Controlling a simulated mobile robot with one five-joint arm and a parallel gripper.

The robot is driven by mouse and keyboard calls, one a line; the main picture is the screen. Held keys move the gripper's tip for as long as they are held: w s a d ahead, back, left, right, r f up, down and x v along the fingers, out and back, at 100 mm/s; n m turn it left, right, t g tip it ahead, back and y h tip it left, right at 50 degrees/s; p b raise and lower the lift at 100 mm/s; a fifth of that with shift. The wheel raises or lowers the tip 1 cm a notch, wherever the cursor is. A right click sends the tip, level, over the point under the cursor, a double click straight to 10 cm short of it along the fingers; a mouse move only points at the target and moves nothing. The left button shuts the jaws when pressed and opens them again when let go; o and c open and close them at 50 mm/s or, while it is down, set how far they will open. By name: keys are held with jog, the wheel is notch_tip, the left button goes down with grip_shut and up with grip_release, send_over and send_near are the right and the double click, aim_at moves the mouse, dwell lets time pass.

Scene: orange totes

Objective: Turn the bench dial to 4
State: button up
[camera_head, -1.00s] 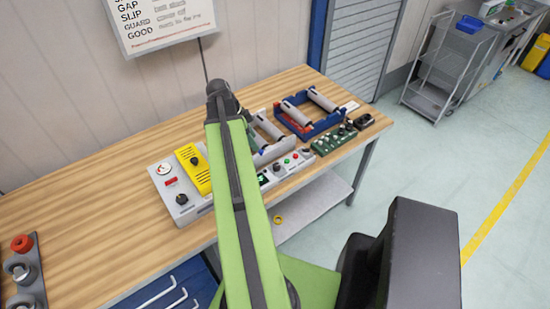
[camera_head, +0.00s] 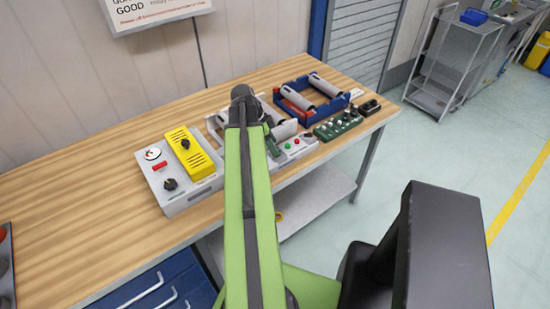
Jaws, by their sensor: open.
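A grey control box (camera_head: 180,204) stands on the wooden bench, left of my arm. On its top are a black dial (camera_head: 170,184), a round white gauge (camera_head: 152,154) and a red part (camera_head: 159,166). A yellow box (camera_head: 203,165) with its own black knob (camera_head: 185,143) sits at its right side. The scale marks and the dial's setting are too small to read. My green arm rises through the middle of the picture and hides part of the bench. My gripper cannot be made out; the arm's far end is hidden behind its own links.
Right of my arm are a grey panel with buttons (camera_head: 298,146), a blue tray (camera_head: 314,118) with grey rollers, a green board (camera_head: 338,126) and a small black part (camera_head: 370,107). Dark parts (camera_head: 5,265) show at the left edge. Bare bench lies left of the control box.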

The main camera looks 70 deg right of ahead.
jog(key=b+x, duration=0.1)
jog(key=x, duration=0.1)
jog(key=shift+f, duration=0.3)
